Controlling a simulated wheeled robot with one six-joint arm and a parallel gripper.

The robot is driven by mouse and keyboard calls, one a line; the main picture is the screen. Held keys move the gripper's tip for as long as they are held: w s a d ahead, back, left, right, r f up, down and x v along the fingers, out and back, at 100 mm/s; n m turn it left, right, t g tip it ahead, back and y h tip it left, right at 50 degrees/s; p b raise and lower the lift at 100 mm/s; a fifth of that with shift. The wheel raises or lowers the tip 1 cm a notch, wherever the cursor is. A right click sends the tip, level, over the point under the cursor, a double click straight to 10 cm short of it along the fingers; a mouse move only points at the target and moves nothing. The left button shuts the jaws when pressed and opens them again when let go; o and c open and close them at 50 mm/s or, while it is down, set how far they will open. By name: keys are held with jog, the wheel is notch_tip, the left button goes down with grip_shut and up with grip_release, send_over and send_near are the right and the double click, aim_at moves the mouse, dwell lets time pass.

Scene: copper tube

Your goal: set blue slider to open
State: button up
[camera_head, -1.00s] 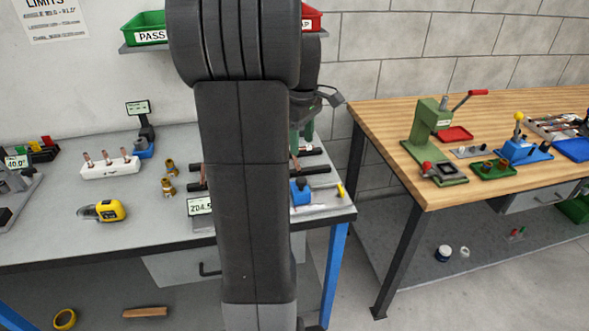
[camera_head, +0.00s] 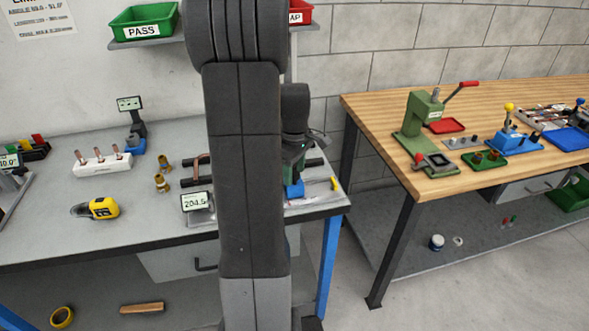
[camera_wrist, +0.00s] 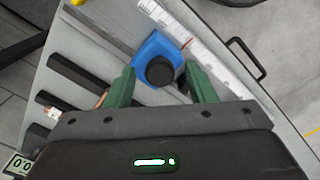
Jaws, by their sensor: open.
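The blue slider (camera_wrist: 147,49) shows in the wrist view with a round black knob (camera_wrist: 160,70) on top. It sits beside a white ruler strip (camera_wrist: 190,38) on the grey bench. My gripper (camera_wrist: 160,88) is open, with its green fingers on either side of the knob and slider; I cannot tell whether they touch. In the head view the slider (camera_head: 294,189) is a small blue patch at the right end of the bench, mostly hidden by my arm and gripper (camera_head: 296,165).
Black bars (camera_wrist: 92,84) and a copper tube end lie left of the slider. A yellow piece (camera_head: 334,184) is at the bench's right end. A wooden bench (camera_head: 380,105) stands right.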

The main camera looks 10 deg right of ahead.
grip_shut()
jog(key=d, duration=0.6)
jog(key=shift+w+d, duration=0.1)
jog(key=shift+w, duration=0.05)
grip_release()
jog(key=shift+r, duration=0.15)
notch_tip(320, 180, up, 14)
jog(key=shift+b, duration=0.3)
jog(key=shift+f, duration=0.3)
